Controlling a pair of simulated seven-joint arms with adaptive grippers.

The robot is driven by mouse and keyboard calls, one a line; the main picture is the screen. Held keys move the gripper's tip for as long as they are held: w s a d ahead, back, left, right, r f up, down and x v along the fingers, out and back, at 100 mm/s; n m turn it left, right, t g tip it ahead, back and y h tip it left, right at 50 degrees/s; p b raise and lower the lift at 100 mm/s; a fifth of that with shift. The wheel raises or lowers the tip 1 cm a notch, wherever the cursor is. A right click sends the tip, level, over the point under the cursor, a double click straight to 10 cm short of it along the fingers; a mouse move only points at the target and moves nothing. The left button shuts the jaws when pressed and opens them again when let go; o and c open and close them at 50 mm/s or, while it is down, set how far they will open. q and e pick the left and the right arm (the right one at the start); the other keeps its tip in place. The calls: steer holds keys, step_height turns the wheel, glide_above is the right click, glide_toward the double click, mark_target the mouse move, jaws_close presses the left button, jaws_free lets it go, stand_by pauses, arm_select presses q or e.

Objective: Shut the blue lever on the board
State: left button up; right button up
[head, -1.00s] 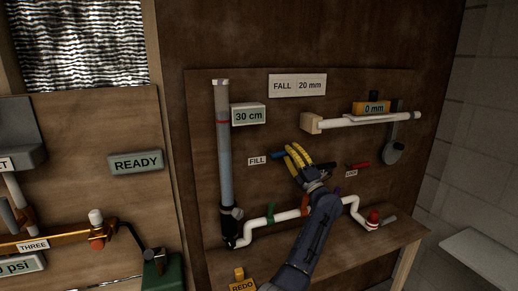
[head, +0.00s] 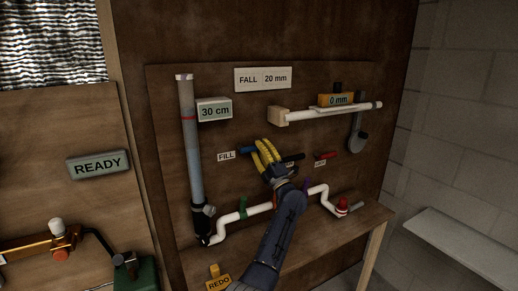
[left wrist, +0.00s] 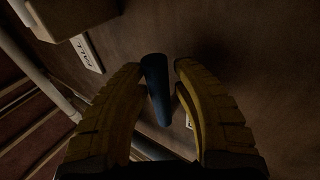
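The blue lever (head: 246,150) juts from the board (head: 170,110) beside the FILL label (head: 226,155). My left gripper (head: 262,148) is at its right end in the head view, and its yellow fingers partly cover it. In the left wrist view the lever (left wrist: 156,92) is a blue rod between the two yellow fingers (left wrist: 158,75). The fingers stand apart on either side of it, with a narrow gap visible on each side. The lever's mount is not clear. My right gripper is not in view.
A red lever (head: 325,155) and a dark bar (head: 293,157) are right of my gripper. White piping (head: 228,228) with a green handle (head: 243,206) and a purple handle (head: 306,186) runs below. A clear upright tube (head: 190,130) stands left. A white horizontal pipe (head: 345,111) is upper right.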

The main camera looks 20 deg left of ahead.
arm_select(q)
steer(key=o, duration=0.3)
steer(key=shift+o, duration=0.2)
steer(key=v, duration=1.2)
